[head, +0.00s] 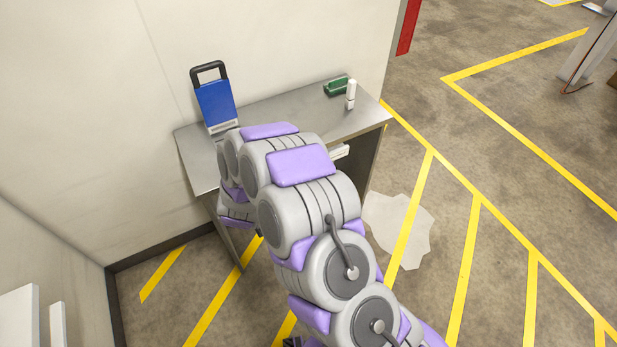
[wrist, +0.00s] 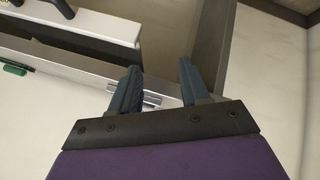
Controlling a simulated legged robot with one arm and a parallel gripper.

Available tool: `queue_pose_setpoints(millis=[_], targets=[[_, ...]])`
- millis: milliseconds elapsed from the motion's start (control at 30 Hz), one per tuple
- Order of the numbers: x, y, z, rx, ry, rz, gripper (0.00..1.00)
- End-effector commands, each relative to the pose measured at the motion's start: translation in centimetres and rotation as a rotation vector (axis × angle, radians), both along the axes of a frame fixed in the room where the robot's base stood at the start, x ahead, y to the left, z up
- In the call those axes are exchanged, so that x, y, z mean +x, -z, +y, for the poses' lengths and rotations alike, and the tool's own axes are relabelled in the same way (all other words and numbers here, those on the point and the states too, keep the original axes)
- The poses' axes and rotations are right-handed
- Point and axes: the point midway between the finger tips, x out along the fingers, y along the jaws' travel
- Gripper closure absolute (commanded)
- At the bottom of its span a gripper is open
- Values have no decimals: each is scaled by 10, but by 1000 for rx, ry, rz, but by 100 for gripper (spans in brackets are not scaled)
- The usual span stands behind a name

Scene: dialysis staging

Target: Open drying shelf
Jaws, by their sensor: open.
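A steel-topped unit (head: 290,122) stands against the wall in the head view; I cannot tell for sure that it is the drying shelf. A small white part (head: 340,151) shows just under its top, beside my arm. In the wrist view, a white panel (wrist: 95,22) with a dark edge lies at the upper left, and a grey metal strip (wrist: 75,67) runs below it toward the fingers. My gripper (wrist: 158,72) is open, its two blue-grey fingers apart near the end of that strip. Nothing shows held. In the head view my arm hides the gripper.
On the steel top stand a blue item with a black handle (head: 215,101), a green box (head: 336,87) and a white bottle (head: 351,95). Walls close in behind and left. Yellow-striped floor at right is open, with a pale patch (head: 400,228).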

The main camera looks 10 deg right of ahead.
Motion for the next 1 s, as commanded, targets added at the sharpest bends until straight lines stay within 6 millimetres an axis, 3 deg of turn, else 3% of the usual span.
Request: queue_pose_setpoints(millis=[33, 133, 333, 500, 700, 867, 1000], targets=[[-1, 19, -7, -63, 1, -23, 54], [2, 45, -26, -204, 4, -87, 54], [-4, 81, -79, -538, -6, -215, 54], [-13, 88, -119, -821, -26, -315, 54], [-20, 83, -143, -1036, -45, -391, 54], [-19, 81, -151, -1088, -47, -407, 54], [-5, 83, -159, -1087, -43, -408, 54]])
